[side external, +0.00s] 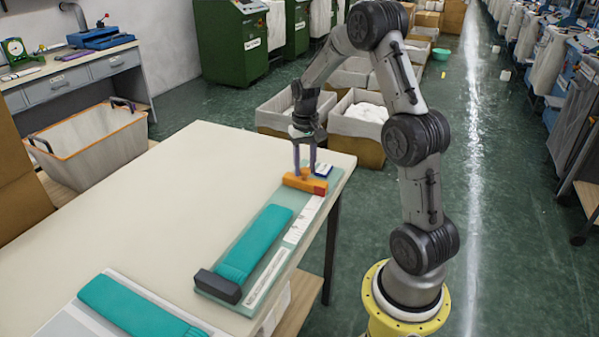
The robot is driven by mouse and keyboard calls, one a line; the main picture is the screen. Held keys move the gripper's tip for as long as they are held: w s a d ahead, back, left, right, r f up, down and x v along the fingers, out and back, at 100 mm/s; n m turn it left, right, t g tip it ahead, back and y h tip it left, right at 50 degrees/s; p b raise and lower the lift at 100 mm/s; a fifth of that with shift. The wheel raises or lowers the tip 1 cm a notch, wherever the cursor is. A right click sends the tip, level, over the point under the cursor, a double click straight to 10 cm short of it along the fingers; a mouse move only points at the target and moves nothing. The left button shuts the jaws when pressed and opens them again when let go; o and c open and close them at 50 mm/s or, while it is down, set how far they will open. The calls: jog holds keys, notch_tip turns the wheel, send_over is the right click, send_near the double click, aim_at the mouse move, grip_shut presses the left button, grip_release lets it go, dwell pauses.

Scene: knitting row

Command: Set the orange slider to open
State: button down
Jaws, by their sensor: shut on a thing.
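The orange slider (298,183) sits across the far end of a long pale green board (262,248) on the table. Its right end is red. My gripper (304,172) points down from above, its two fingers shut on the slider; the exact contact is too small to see. A teal strip (255,243) lies along the board, and a dark block (218,286) stands at its near end. White labels with print (298,222) run along the board's right side. A small blue and white marker (323,170) is just beyond the slider; its wording is unreadable.
A second board with a teal strip (138,308) lies at the near left of the table (150,215). The table's left and middle are clear. Beyond its far edge, bins (360,125) stand on the floor. A basket (92,140) is at the left.

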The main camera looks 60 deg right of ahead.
aim_at(305, 169)
jog(key=shift+d+r, duration=0.1)
jog(key=shift+d, duration=0.2)
jog(key=c, duration=0.7)
grip_release()
jog(key=shift+o, duration=1.2)
jog(key=shift+a, duration=0.1)
notch_tip(305, 169, up, 14)
